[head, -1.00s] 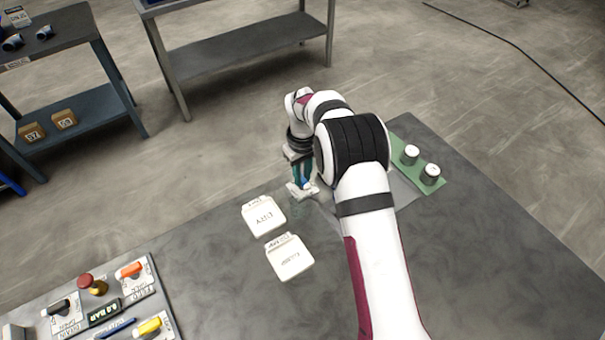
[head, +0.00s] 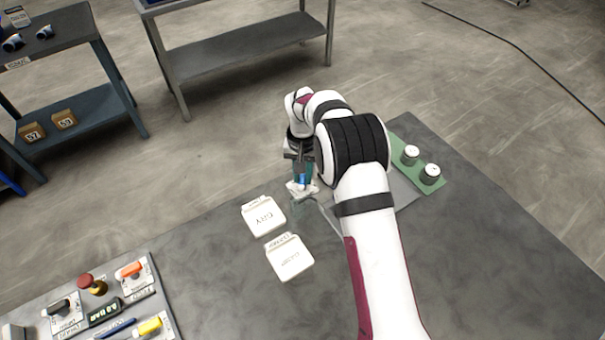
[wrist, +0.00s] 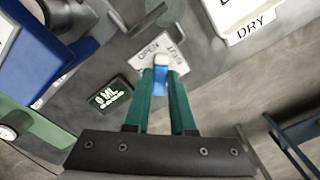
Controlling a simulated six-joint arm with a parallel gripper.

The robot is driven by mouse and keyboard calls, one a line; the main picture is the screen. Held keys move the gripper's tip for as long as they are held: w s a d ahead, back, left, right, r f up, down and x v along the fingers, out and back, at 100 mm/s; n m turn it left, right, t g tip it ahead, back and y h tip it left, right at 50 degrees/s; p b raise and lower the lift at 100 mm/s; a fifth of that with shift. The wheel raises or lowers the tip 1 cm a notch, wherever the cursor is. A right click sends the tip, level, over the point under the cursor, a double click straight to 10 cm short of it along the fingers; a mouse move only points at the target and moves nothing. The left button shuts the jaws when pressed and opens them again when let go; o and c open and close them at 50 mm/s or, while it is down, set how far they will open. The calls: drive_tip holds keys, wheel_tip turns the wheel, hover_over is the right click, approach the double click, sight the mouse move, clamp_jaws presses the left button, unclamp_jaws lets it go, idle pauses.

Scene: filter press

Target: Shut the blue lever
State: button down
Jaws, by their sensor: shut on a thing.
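The blue lever (wrist: 160,80) is between the green fingers of my gripper (wrist: 160,76) in the wrist view, with a pale cap at its far end. Behind it is a white plate (wrist: 174,66) with an OPEN mark and a second, partly covered mark. In the head view my gripper (head: 302,184) is low at the table's far edge, and a bit of the blue lever (head: 302,179) shows between the fingers. My gripper is shut on the lever. The fingers partly hide it, and I cannot tell its exact angle against the marks.
A dark display (wrist: 110,95) reading 0 ML is left of the lever. Two white labelled blocks (head: 263,215) (head: 289,257) lie close by on the table. A green mat (head: 400,150) with two capped jars is right of my arm. A control panel (head: 160,300) is at lower left.

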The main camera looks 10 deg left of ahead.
sight(302, 179)
drive_tip(key=m, duration=0.4)
drive_tip(key=shift+m, duration=2.8)
drive_tip(key=c, duration=0.8)
unclamp_jaws()
drive_tip(key=shift+o, duration=0.2)
wheel_tip(302, 179, up, 16)
